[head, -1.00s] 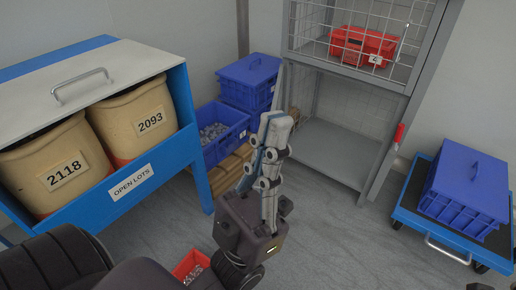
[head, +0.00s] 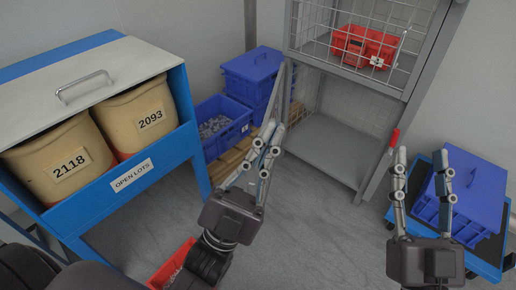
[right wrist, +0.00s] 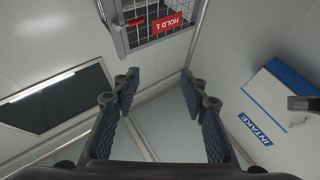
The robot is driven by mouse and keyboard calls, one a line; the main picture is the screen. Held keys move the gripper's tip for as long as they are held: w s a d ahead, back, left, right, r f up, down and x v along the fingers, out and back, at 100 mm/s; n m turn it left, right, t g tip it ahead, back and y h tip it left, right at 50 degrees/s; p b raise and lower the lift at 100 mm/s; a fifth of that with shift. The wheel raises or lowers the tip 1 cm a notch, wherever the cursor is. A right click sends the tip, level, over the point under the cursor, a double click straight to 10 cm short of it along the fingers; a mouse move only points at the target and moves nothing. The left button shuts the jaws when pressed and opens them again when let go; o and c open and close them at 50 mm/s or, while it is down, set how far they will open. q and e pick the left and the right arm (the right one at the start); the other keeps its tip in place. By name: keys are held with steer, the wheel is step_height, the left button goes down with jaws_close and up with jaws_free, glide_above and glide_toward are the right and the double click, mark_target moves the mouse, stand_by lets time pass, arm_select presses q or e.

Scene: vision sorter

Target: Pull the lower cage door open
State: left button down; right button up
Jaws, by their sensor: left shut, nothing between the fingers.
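The grey wire-mesh cage (head: 363,185) stands at the back centre in the head view. Its lower compartment shows an uncovered front and a bare grey floor (head: 335,152). A narrow grey mesh panel (head: 283,92), seen nearly edge-on at the left of that opening, looks like the lower door swung outward. My left gripper (head: 273,130) is shut and empty, its tips in front of this panel's lower part; I cannot tell if they touch. My right gripper (head: 422,165) is open and empty, right of the cage. It also shows in the right wrist view (right wrist: 160,80).
A red crate (head: 364,47) sits in the upper compartment. A red handle (head: 394,137) is on the right post. Blue bins (head: 250,75) stand left of the cage, a blue crate on a cart (head: 486,258) at right. A red bin (head: 160,278) is low in front.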

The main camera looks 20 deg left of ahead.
arm_select(q)
steer(key=w+f+m+g+y+p, duration=0.45)
steer(key=w+f+p, duration=0.2)
steer(key=f, duration=0.35)
arm_select(e)
step_height(320, 180, down, 18)
steer(key=w+d+g+h, duration=0.1)
steer(key=d+g+h, duration=0.15)
steer(key=g, duration=0.75)
arm_select(q)
steer(key=a+f+m+g+y+p, duration=0.3)
steer(key=a+f+g+y+p, duration=0.15)
steer(key=f, duration=0.85)
steer(key=w+a, duration=0.2)
steer(key=w, duration=0.8)
steer(key=shift+a+r+t+b, duration=0.15)
steer(key=shift+a+t+b, duration=0.15)
steer(key=shift+a, duration=0.05)
arm_select(e)
steer(key=s+d+f+g+h, duration=0.1)
steer(key=s+d+f+g, duration=0.2)
steer(key=s+f+g, duration=0.2)
steer(key=s+d+f+m+g+h, duration=0.1)
steer(key=s+f+g, duration=0.4)
steer(key=s, duration=0.7)
steer(key=shift+s+d+f+h, duration=0.15)
steer(key=shift+s+d+h, duration=0.05)
steer(key=shift+d+h, duration=0.65)
